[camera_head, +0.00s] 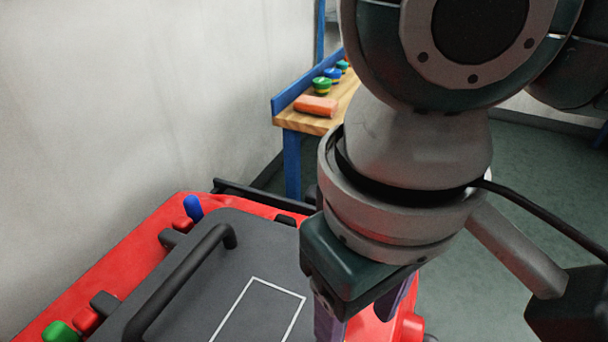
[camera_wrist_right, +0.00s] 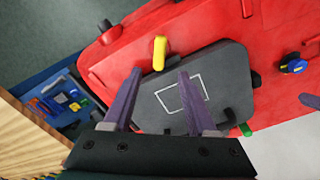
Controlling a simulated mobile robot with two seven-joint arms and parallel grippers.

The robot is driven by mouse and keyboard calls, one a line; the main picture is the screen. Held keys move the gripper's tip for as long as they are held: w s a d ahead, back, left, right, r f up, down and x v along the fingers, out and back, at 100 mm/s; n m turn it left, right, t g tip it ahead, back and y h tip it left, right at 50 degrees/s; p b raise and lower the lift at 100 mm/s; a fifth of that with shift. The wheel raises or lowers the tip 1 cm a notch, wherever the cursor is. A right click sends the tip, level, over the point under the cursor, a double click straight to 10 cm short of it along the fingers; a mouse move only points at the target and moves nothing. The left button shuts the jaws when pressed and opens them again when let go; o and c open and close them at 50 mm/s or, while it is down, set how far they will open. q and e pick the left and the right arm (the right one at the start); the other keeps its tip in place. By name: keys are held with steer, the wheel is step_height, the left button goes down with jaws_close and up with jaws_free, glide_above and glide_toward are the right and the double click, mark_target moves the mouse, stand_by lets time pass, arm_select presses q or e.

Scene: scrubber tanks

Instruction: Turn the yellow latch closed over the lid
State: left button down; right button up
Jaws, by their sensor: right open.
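The yellow latch (camera_wrist_right: 160,52) shows in the right wrist view, at the edge of the dark grey lid (camera_wrist_right: 222,75). Most of it lies over the red tank body, with its near end at the lid's edge. My right gripper (camera_wrist_right: 159,76) is open and empty, its two purple fingers apart, with the latch just beyond and between the fingertips in the picture. In the head view the lid (camera_head: 262,240) has a black handle and a white outline. My right arm hides the latch there, and the right gripper (camera_head: 355,322) is partly cut off at the bottom.
A wooden bench (camera_head: 300,121) with blue legs stands behind. A blue tray (camera_wrist_right: 58,84) with small parts shows in the wrist view.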

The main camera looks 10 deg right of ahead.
step_height(320, 180, down, 9)
steer(key=shift+d+r+b, duration=0.1)
steer(key=shift+d+b, duration=0.05)
steer(key=shift+b, duration=0.7)
jaws_close()
